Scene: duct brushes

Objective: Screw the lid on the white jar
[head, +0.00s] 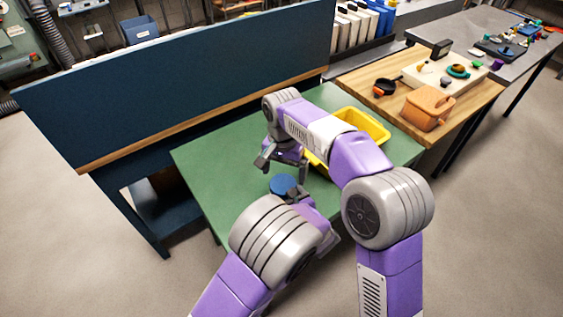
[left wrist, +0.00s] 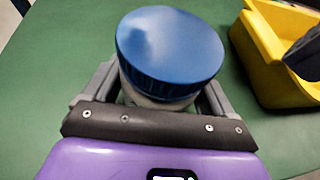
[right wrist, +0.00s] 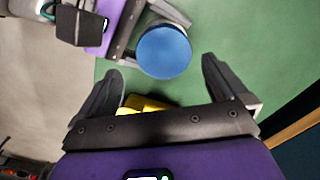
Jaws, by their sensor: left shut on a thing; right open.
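The white jar (left wrist: 160,98) shows only as a pale strip under its blue lid (left wrist: 170,45) in the left wrist view. The lid sits on top of the jar and looks level; how far it is screwed on I cannot tell. The lid also shows in the head view (head: 283,185) and the right wrist view (right wrist: 164,52). My left gripper (left wrist: 160,88) is shut on the jar, its fingers on either side below the lid. My right gripper (right wrist: 160,85) is open and empty, a little apart from the lid, on its far side in the head view (head: 284,168).
A yellow bin (head: 368,124) stands on the green table (head: 215,165) behind my right arm. A dark blue panel (head: 180,85) rises along the table's far left.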

